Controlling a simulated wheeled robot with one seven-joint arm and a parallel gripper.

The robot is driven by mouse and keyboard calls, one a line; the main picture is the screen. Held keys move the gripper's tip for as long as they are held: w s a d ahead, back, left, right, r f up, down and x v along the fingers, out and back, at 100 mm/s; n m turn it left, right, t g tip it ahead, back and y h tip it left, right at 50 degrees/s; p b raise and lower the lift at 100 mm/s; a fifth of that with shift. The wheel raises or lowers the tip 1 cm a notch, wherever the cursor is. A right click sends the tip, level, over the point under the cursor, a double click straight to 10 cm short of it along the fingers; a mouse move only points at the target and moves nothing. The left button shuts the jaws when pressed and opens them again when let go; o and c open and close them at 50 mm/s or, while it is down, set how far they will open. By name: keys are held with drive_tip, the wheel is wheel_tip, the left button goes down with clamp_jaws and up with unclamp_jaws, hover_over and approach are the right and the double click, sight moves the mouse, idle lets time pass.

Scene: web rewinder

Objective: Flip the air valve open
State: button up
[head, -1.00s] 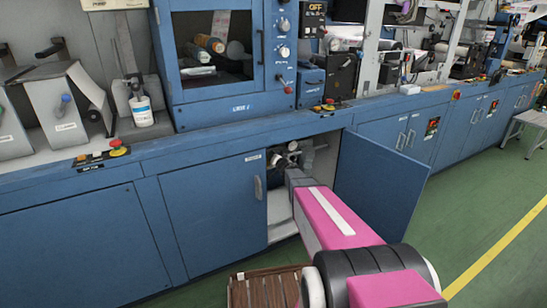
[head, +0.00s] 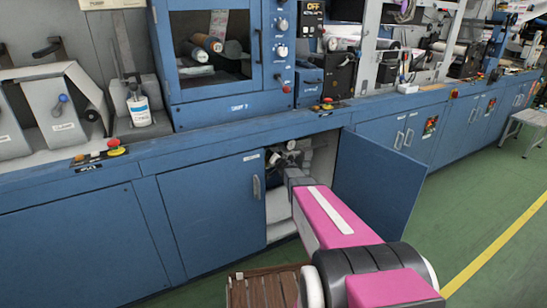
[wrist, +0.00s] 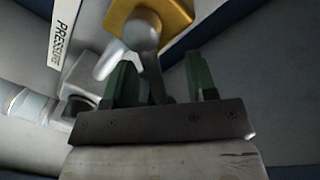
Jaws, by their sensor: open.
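In the wrist view, my gripper (wrist: 160,68) is open, with its two green fingers apart. A grey lever (wrist: 148,52) hangs down from a gold-coloured fitting (wrist: 178,14), which looks like the air valve. The lever's lower end reaches into the gap between the fingers. I cannot tell whether either finger touches it. In the head view, my arm reaches into the open cabinet below the machine. Pale and dark fittings (head: 291,150) show inside it, and my arm hides most of the valve and the fingers.
The open blue cabinet door (head: 380,185) stands to the right of my arm. A closed blue door (head: 212,215) is to the left. In the wrist view, a silvery pipe fitting (wrist: 110,62) lies left of the lever, beside a white label (wrist: 65,30).

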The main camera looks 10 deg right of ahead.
drive_tip(key=v, duration=1)
drive_tip(key=shift+s, duration=0.4)
drive_tip(key=shift+d, duration=0.15)
drive_tip(key=shift+o, duration=0.6)
drive_tip(key=w+a+n+y, duration=0.2)
drive_tip(key=w+n+y, duration=0.1)
drive_tip(key=w+n, duration=0.7)
drive_tip(key=shift+w+a+r+n+y, duration=0.15)
drive_tip(key=shift+w+r+n+y, duration=0.15)
drive_tip(key=shift+y, duration=0.1)
